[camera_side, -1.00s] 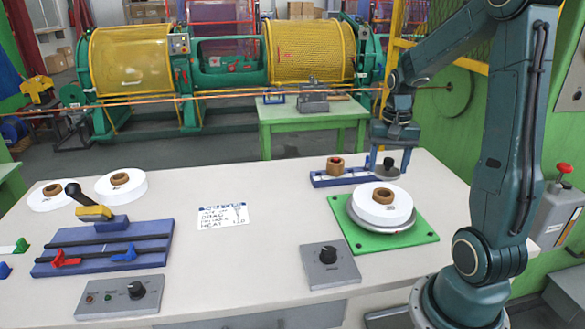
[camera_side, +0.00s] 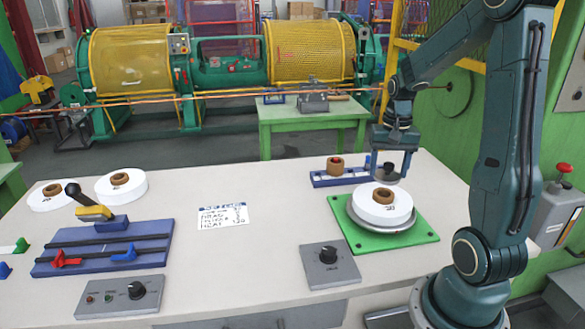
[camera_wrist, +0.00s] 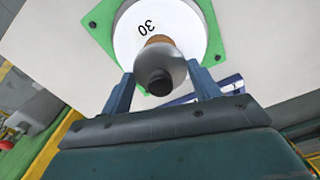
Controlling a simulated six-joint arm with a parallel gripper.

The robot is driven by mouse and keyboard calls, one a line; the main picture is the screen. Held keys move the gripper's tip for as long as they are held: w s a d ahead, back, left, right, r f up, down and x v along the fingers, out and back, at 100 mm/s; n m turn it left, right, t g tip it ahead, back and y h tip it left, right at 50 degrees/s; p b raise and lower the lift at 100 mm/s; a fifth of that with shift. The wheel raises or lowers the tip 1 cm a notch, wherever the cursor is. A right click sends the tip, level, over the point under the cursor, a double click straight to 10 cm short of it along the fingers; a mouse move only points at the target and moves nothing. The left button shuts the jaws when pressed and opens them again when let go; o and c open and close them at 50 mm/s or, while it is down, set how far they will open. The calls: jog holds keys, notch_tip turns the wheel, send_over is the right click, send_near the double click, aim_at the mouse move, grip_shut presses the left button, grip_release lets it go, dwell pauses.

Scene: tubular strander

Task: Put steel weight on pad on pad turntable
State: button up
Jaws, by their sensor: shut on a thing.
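The steel weight (camera_side: 389,177), a grey disc with a dark knob, is between the fingers of my gripper (camera_side: 389,172). The weight (camera_wrist: 160,78) also shows large in the wrist view, with a finger of my gripper (camera_wrist: 162,82) on each side. The white pad (camera_side: 371,208), marked 30, lies on the grey pad turntable (camera_side: 352,222) over a green base plate. A brown core (camera_side: 383,195) stands in the pad's middle. The weight is just above this core and partly hides it; I cannot tell whether they touch.
A blue rack (camera_side: 326,180) with a brown ring (camera_side: 335,166) sits behind the turntable. A grey knob box (camera_side: 330,266) is in front. Two white pads with brown cores (camera_side: 121,187) and a blue lever fixture (camera_side: 100,250) are at left. The table middle holds only a written card (camera_side: 224,216).

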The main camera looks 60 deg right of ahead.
jog(key=shift+f, duration=2.1)
jog(key=shift+f, duration=0.1)
jog(key=o, duration=1.3)
jog(key=shift+c, duration=0.2)
notch_tip(320, 180, up, 14)
jog(key=shift+f, duration=0.1)
